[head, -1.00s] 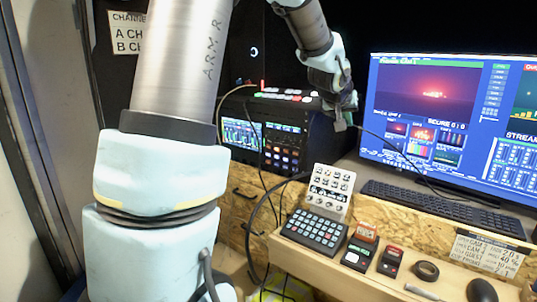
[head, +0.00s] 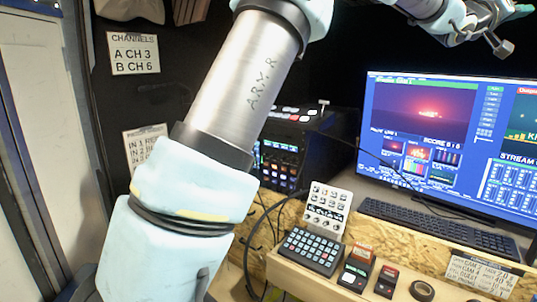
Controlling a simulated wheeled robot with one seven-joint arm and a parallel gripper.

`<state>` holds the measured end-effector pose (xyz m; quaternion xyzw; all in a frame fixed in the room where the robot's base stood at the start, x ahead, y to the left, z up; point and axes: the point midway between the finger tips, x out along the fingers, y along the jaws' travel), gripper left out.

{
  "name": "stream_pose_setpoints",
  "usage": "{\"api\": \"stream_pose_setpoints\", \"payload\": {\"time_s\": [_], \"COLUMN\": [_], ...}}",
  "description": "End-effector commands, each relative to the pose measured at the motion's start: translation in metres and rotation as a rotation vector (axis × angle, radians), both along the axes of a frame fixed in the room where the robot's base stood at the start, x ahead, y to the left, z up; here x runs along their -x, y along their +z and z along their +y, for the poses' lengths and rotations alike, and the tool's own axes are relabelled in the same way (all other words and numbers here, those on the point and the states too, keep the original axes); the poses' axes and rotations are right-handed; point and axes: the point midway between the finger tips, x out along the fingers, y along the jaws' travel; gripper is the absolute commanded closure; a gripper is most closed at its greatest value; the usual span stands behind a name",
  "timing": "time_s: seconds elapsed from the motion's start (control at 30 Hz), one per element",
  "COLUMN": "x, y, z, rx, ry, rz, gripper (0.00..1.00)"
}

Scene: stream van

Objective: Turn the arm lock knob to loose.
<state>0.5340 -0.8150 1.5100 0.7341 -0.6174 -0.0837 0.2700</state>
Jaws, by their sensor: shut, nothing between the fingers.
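My gripper (head: 503,46) is at the top right, raised in front of the dark wall above the monitor. Its fingers look shut and empty, and it touches nothing that I can see. My arm crosses the left half of the view and hides part of the black switcher box (head: 322,122). I cannot make out an arm lock knob or its setting in this view.
The monitor (head: 430,85) and keyboard (head: 440,226) stand at the right. On the wooden ledge are a white panel (head: 328,207), a button pad (head: 311,251), small boxes (head: 356,268) and a tape roll (head: 422,291). Signs (head: 135,53) hang at the left.

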Motion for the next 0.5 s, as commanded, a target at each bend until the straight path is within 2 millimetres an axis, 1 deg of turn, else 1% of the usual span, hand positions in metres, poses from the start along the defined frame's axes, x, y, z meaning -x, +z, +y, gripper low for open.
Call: {"api": "stream_pose_setpoints", "payload": {"time_s": [0.17,0.4,0.5], "x": [0.002,-0.001,-0.003], "y": [0.003,0.003,0.006], "z": [-0.013,-0.043,-0.054], "rx": [0.006,0.005,0.004], "ry": [-0.008,-0.008,-0.006], "rz": [0.001,0.001,0.002], "gripper": [1.00,1.00,1.00]}}
